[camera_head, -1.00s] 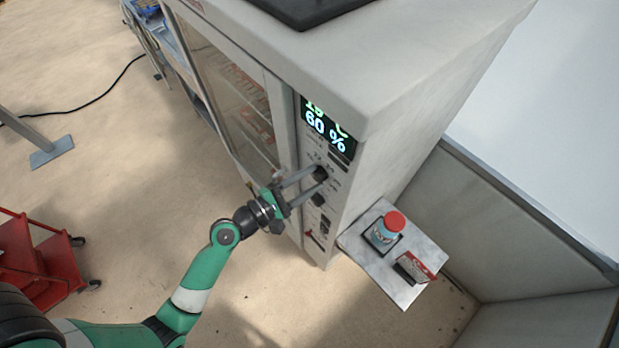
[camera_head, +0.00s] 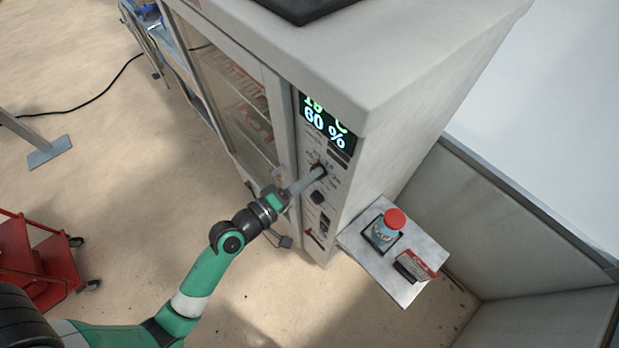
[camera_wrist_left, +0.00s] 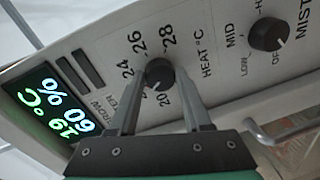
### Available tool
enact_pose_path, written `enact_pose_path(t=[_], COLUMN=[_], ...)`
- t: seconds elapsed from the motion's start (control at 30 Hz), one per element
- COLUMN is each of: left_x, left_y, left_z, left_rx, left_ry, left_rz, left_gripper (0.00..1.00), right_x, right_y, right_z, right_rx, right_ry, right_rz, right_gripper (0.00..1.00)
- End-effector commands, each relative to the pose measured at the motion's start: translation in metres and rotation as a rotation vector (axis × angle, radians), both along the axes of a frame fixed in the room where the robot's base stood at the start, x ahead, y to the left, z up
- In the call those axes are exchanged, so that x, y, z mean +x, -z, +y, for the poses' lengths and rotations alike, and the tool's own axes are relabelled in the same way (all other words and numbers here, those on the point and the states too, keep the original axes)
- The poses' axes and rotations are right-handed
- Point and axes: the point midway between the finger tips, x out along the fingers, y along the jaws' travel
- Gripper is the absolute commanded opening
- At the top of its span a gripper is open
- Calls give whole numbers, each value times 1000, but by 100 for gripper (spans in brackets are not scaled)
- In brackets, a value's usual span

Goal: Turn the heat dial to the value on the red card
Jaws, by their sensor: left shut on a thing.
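The heat dial (camera_wrist_left: 159,73) is a round black knob on the cabinet's front panel, with 20, 24, 26 and 28 readable around it in the left wrist view. My left gripper (camera_head: 316,174) is shut on it, with one finger on each side of the knob. A pale mark on the knob faces down between the fingers, close to the 20. The fingers cover part of the scale. The red card (camera_head: 421,262) stands in a black holder on the small metal shelf; its value is too small to read. My right gripper is out of view.
The cabinet display (camera_wrist_left: 58,107) reads 19 °C and 60 %. A mist knob (camera_wrist_left: 267,31) sits beside the heat scale. A red-capped jar (camera_head: 388,228) stands on the metal shelf (camera_head: 402,290). A red cart (camera_head: 30,265) is at the left.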

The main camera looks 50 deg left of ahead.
Motion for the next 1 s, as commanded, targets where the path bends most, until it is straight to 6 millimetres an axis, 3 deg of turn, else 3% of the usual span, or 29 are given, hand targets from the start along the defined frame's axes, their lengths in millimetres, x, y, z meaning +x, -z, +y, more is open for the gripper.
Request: enact_pose_path(t=[1.0], left_x=[0], left_y=[6], left_z=[0], left_rx=[966], left_ry=[-2], left_rz=[-4], left_gripper=[0], right_x=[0], right_y=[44], right_z=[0], right_rx=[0], right_ry=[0], right_rz=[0], right_gripper=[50])
